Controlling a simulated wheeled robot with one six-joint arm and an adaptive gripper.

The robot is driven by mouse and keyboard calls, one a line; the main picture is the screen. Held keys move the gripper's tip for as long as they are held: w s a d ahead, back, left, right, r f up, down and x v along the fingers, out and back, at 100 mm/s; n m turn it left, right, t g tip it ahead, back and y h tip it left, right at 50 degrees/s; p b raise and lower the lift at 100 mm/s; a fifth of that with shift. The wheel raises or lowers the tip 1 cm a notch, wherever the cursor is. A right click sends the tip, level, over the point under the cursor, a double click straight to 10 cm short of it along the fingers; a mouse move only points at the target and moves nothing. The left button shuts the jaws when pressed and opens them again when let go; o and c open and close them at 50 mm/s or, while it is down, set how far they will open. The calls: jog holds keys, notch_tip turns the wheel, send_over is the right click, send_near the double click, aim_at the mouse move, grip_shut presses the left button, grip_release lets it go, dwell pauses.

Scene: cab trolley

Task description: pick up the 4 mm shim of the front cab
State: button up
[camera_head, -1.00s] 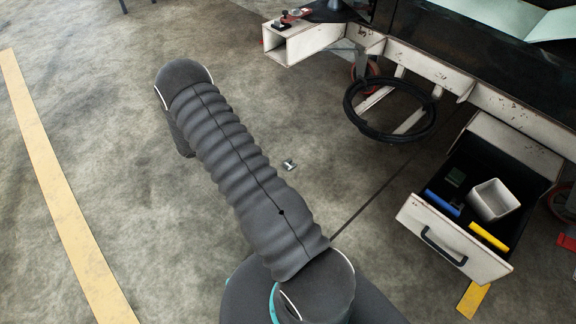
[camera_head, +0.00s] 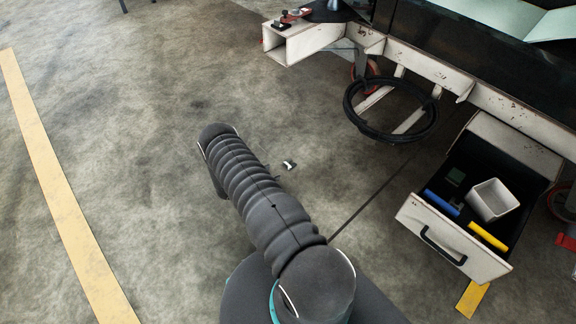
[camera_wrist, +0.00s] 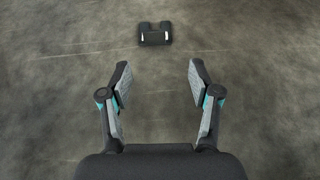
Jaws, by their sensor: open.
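A small dark, notched piece with two pale marks, seemingly the shim (camera_wrist: 155,36), lies flat on the concrete floor. It is at the top centre of the wrist view, its notch facing away from me. In the head view it is a small dark and light piece (camera_head: 288,164) just right of my arm; its thickness cannot be read. My gripper (camera_wrist: 158,80) is open and empty in the wrist view. The shim is ahead of the fingertips, roughly midway between them, and not touching. In the head view my gripper is hidden behind my arm.
An open drawer (camera_head: 424,248) at the right holds a grey-white bin (camera_head: 493,199), a blue piece (camera_head: 441,203) and a yellow piece (camera_head: 488,237). A black ring (camera_head: 352,113) hangs below the trolley frame (camera_head: 425,66). The floor around the shim is clear.

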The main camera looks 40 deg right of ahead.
aim_at(285, 165)
jog(key=x, duration=0.3)
jog(key=shift+r, duration=0.1)
jog(key=shift+w+d+f, duration=0.15)
jog(key=shift+d, duration=0.7)
jog(key=shift+w+d+f, duration=0.1)
jog(key=shift+d+f, duration=0.05)
jog(key=shift+d, duration=0.75)
jog(key=shift+w+d+f, duration=0.15)
jog(key=shift+d, duration=0.7)
grip_shut()
